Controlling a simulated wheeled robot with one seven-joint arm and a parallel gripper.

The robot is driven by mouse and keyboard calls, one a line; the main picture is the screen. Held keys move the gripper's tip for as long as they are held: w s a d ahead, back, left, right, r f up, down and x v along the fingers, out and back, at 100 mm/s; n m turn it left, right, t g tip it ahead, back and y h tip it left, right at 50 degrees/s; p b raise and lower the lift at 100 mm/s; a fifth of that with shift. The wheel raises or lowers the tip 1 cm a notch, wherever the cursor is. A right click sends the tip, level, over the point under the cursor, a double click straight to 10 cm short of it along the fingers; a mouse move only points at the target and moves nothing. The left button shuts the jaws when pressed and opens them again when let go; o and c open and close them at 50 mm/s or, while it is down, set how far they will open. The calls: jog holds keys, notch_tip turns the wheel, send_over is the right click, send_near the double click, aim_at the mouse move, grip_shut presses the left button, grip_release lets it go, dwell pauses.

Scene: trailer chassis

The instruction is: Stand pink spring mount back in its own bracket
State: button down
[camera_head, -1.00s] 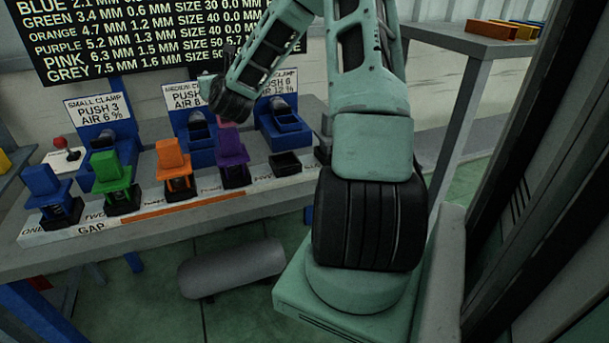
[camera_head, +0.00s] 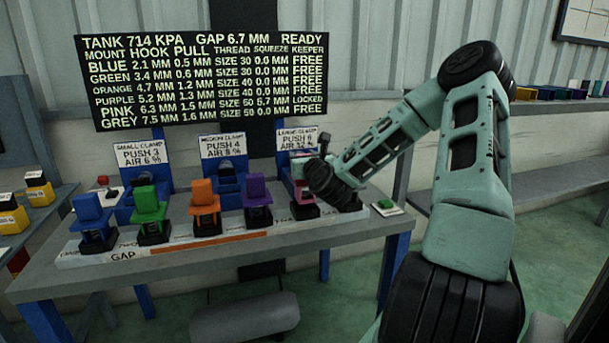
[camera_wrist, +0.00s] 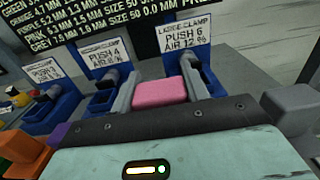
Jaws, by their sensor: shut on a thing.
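The wall board (camera_head: 210,75) reads LOCKED on the pink line and FREE on the others.
Purple (camera_head: 257,192), orange (camera_head: 204,197), green (camera_head: 149,208) and blue (camera_head: 91,214) mounts stand to the left. The large clamp (camera_head: 296,172) is close behind. A green button (camera_head: 386,205) sits at the bench's right end. A grey cylinder (camera_head: 245,318) lies below the bench.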

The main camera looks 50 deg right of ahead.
jog(key=shift+f, duration=1.95)
jog(key=c, duration=0.7)
grip_release()
jog(key=shift+f, duration=0.1)
jog(key=shift+r, duration=0.25)
jog(key=p+v, duration=1.1)
jog(key=v, duration=0.1)
jog(key=shift+f, duration=0.15)
